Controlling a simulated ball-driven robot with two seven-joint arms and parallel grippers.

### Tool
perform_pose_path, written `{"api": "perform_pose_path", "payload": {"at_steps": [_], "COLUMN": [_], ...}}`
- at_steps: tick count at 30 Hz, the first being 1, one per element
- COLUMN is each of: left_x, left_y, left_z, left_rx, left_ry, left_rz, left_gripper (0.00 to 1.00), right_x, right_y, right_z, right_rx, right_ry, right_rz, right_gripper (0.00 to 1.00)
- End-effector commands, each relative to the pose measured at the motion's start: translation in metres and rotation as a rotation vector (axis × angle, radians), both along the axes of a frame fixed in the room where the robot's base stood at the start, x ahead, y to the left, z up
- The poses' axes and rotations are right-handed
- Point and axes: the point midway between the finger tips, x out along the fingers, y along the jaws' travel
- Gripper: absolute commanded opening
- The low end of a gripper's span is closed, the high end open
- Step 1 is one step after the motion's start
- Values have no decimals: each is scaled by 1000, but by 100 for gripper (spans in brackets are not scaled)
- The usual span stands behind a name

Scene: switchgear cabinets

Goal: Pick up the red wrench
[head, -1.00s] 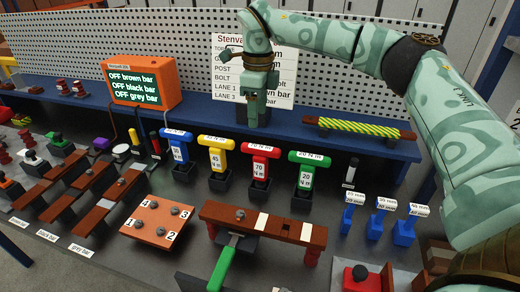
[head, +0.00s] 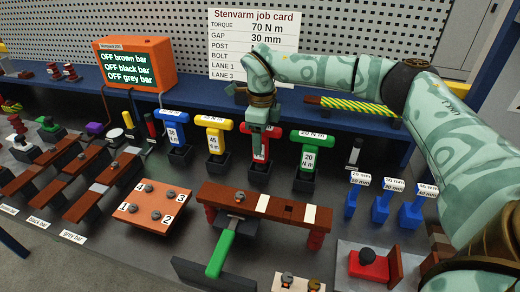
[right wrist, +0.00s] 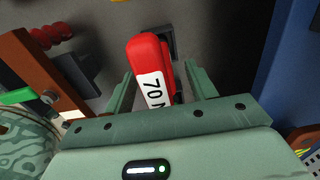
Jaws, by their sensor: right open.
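The red wrench (head: 275,131) is a T-shaped tool with a white "70 N m" label. It stands upright in a dark holder (head: 259,174) in a row with other wrenches. My right gripper (head: 261,152) is over it from above and partly hides it in the head view. In the right wrist view, the red wrench (right wrist: 147,60) lies between the two spread fingers of my right gripper (right wrist: 160,72). The jaws are open, with a gap visible beside the handle. My left gripper is not in view.
A blue wrench (head: 172,136) and a yellow wrench (head: 215,141) stand to the left, a green wrench (head: 308,155) to the right. A brown bar (head: 230,196) on red posts lies in front. The job card (head: 253,40) reads 70 N m and 30 mm.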

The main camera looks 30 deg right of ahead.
Motion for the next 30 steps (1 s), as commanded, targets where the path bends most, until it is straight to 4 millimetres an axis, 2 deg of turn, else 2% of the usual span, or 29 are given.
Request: {"api": "perform_pose_path", "payload": {"at_steps": [2,8,14,15,25,30], "left_x": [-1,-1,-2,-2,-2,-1], "left_y": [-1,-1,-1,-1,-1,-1], "left_z": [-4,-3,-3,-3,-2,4], "left_rx": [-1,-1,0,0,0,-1], "left_ry": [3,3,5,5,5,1], "left_rz": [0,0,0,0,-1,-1], "left_gripper": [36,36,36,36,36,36], "right_x": [0,0,0,0,1,1], "right_y": [0,0,0,0,0,1], "right_z": [-11,-10,-10,-10,-5,15], "right_rx": [1,1,1,1,1,1], "right_ry": [2,-1,-1,-1,-3,-6], "right_rz": [1,1,1,1,1,0], "right_gripper": [56,56,4,0,0,0]}}
